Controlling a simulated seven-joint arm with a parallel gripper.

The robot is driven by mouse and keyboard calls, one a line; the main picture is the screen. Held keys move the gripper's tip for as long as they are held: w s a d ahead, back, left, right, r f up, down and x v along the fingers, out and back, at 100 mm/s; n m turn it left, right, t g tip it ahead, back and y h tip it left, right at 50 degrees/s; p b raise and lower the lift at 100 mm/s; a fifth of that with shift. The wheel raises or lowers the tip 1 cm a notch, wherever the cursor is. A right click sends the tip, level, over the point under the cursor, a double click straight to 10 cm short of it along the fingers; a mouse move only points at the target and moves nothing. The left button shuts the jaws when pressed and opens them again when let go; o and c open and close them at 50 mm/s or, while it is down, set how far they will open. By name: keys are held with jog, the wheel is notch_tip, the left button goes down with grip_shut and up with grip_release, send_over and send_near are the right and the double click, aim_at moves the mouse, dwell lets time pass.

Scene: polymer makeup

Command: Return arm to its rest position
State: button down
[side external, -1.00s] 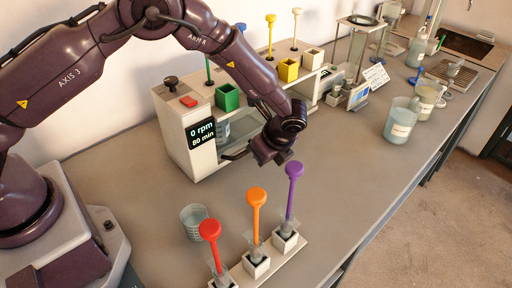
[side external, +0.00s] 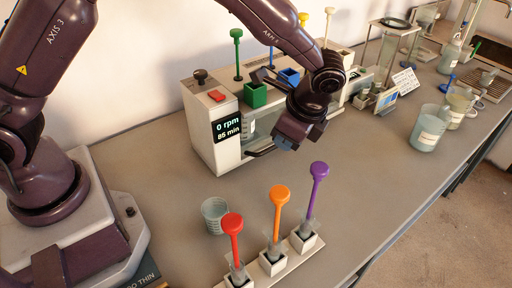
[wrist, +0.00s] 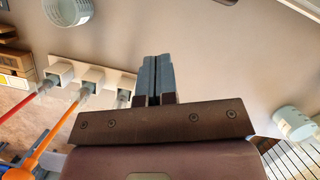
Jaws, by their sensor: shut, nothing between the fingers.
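My gripper (side external: 287,143) hangs in the air in front of the stirring machine (side external: 225,128), above the bench. In the wrist view its two grey fingers (wrist: 158,80) are together, with nothing between them. My arm is bent and reaches across the machine in the side view, hiding part of its top. The gripper is apart from the red (side external: 232,224), orange (side external: 279,195) and purple (side external: 318,170) tools, which stand in white holders in front. In the wrist view the holders (wrist: 92,76) lie left of the fingers.
A clear beaker (side external: 215,214) stands left of the holders. The machine's top carries green (side external: 255,95) and blue (side external: 290,77) blocks with tall tools. Larger beakers (side external: 430,127) stand at the right. The bench (side external: 365,140) between is clear. Its front edge lies lower right.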

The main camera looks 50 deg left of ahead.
jog(key=s+a+r+n+t+h, duration=0.2)
jog(key=s+a+r+n, duration=0.4)
jog(key=s+r, duration=0.4)
jog(key=s+a+r+n+t+h, duration=0.1)
jog(key=s+a+r+n+t, duration=0.3)
jog(key=s+r, duration=0.5)
jog(key=s+a+n, duration=0.1)
jog(key=a+n, duration=0.1)
jog(key=shift+s+r+n+h, duration=0.25)
jog(key=shift+r+n+h, duration=0.1)
jog(key=shift+n+h, duration=0.05)
